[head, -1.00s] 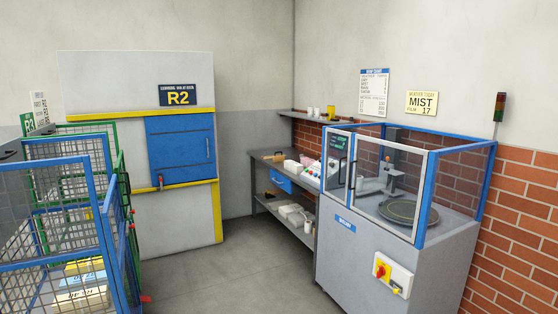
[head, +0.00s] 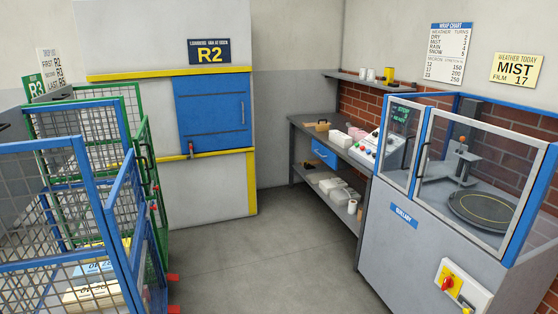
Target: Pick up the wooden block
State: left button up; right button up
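A small brown, wood-coloured thing (head: 317,125) lies on the top of the grey workbench (head: 299,122), near its left end. It may be the wooden block, but it is too small to be sure. White stacks (head: 341,139) lie just to its right on the bench top. Neither of my grippers is in view.
A blue wire cage trolley (head: 112,228) and a green one (head: 146,160) stand at the left. A glass-sided wrapping machine (head: 412,255) stands at the right. The blue R2 hatch (head: 212,112) is at the back. The grey floor (head: 262,265) between them is clear.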

aim_at(323, 127)
jog(key=i, duration=2)
jog(key=i+j+z, duration=0.1)
jog(key=i+z, duration=0.15)
jog(key=i, duration=0.25)
jog(key=i+j+z, duration=0.25)
jog(key=i, duration=0.25)
jog(key=i+j+z, duration=0.25)
jog(key=i, duration=0.2)
jog(key=i+j+z, duration=0.2)
jog(key=i, duration=0.25)
